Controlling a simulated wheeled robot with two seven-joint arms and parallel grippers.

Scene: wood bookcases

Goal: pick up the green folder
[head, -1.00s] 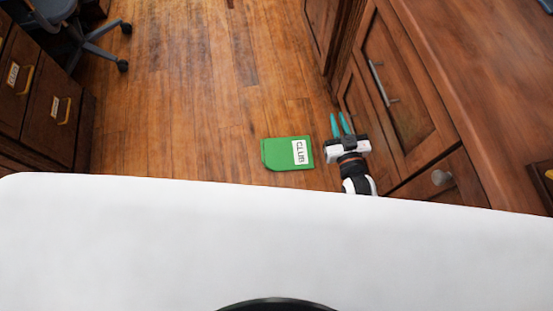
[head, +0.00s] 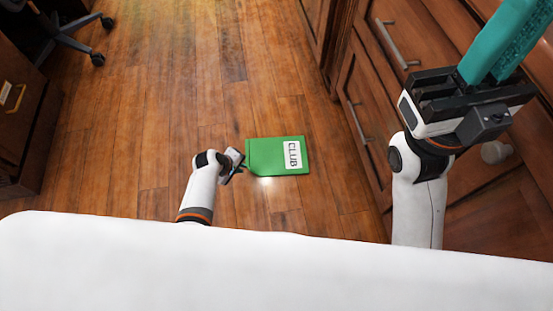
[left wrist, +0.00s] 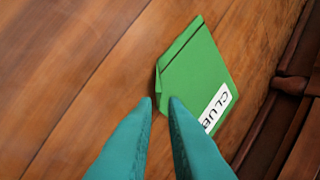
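The green folder (head: 270,157), with a white CLUB label, lies flat on the wood floor in the middle of the head view. In the left wrist view the folder (left wrist: 196,75) lies beyond the fingertips, its label partly behind the right-hand finger. My left gripper (head: 240,167) is low, at the folder's left edge; contact cannot be told. Its teal fingers (left wrist: 161,101) stand a little apart with nothing between them. My right gripper (head: 510,15) is raised at the upper right, well away from the folder, its fingers overlapping in view and their tips cut off.
Wood cabinets (head: 372,125) with metal handles line the right side, close to the folder. A dark wood drawer unit (head: 25,130) and an office chair base (head: 75,40) stand at the left. A white surface (head: 270,270) fills the bottom. The floor beyond the folder is clear.

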